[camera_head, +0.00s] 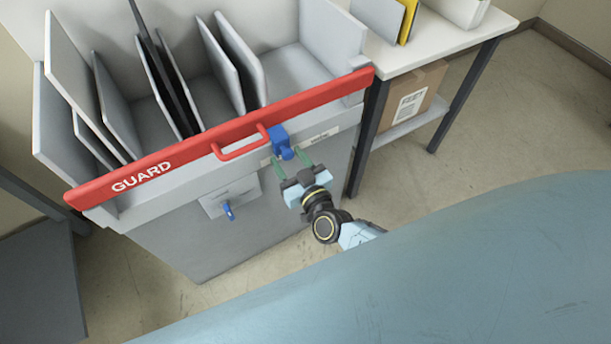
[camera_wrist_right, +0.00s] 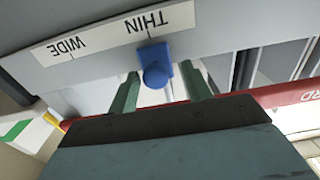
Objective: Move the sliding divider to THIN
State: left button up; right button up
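The sliding divider's blue knob (camera_head: 281,140) sits on the front rail of the grey machine, by the red guard bar. In the right wrist view the blue knob (camera_wrist_right: 155,68) stands beside the word THIN on the white label strip (camera_wrist_right: 105,38), away from WIDE. My right gripper (camera_head: 290,158) is at the rail with its green fingers apart, one on each side of the knob. In the right wrist view, gaps show between the knob and the fingers, wider on the right. My left gripper is not in view.
The red guard bar (camera_head: 172,151) with its handle (camera_head: 240,145) crosses the machine's front. Upright grey panels (camera_head: 117,105) stand behind it. A smaller blue knob (camera_head: 228,211) is on a plate below. A white table (camera_head: 440,38) with a cardboard box (camera_head: 410,97) stands right.

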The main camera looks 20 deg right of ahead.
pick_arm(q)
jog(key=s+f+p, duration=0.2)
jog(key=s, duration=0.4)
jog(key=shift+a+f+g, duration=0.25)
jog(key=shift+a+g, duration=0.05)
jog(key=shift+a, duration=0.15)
pick_arm(e)
jog(key=s+d, duration=0.1)
jog(key=s, duration=1)
jog(key=shift+s+d, duration=0.15)
jog(key=shift+s, duration=0.1)
